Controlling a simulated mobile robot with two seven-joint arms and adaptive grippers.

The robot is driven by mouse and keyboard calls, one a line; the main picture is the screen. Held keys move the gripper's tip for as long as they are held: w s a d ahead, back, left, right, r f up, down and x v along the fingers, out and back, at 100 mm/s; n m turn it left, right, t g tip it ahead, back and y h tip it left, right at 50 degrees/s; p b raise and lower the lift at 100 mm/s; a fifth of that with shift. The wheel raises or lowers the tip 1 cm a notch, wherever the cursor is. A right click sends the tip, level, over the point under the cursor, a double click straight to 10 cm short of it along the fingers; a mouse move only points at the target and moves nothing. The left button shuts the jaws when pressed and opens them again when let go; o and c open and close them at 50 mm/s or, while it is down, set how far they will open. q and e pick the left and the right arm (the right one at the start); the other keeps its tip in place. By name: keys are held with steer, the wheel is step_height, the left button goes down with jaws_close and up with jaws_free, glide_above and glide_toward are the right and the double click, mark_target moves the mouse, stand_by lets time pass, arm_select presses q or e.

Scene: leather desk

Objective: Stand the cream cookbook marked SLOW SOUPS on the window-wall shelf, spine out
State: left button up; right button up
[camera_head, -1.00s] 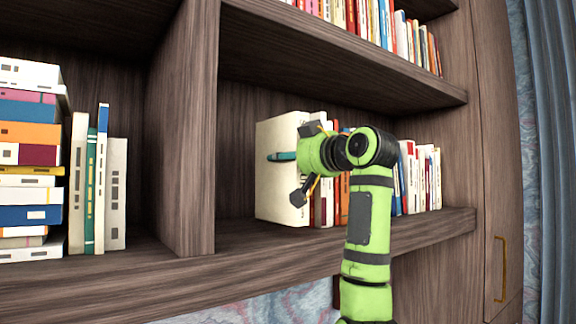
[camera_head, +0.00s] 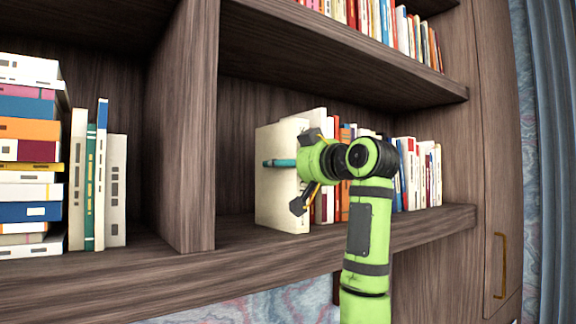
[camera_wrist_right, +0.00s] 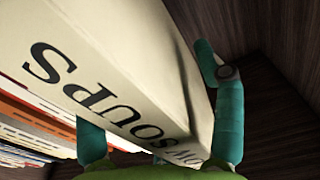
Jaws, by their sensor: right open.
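The cream cookbook (camera_head: 276,190) stands upright on the middle shelf (camera_head: 240,262), at the left end of a row of books. Its spine faces out; dark letters reading SOUPS, with part of another word, show in the right wrist view (camera_wrist_right: 110,70). My right gripper (camera_head: 292,163) is at the book's outer edge. One teal finger lies along its left face. In the wrist view my open right gripper (camera_wrist_right: 155,118) has a finger on each side of the spine; I cannot tell whether either touches. My left gripper is out of view.
Several books (camera_head: 420,175) stand right of the cookbook. A wooden divider (camera_head: 185,140) bounds the bay on the left, with free shelf room between. An upper shelf (camera_head: 340,50) overhangs.

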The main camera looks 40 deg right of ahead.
steer(key=shift+s+r, duration=0.1)
steer(key=s+a+b, duration=0.1)
steer(key=s+b, duration=0.4)
steer(key=s, duration=0.6)
steer(key=shift+s+a, duration=0.2)
steer(key=shift+s, duration=0.2)
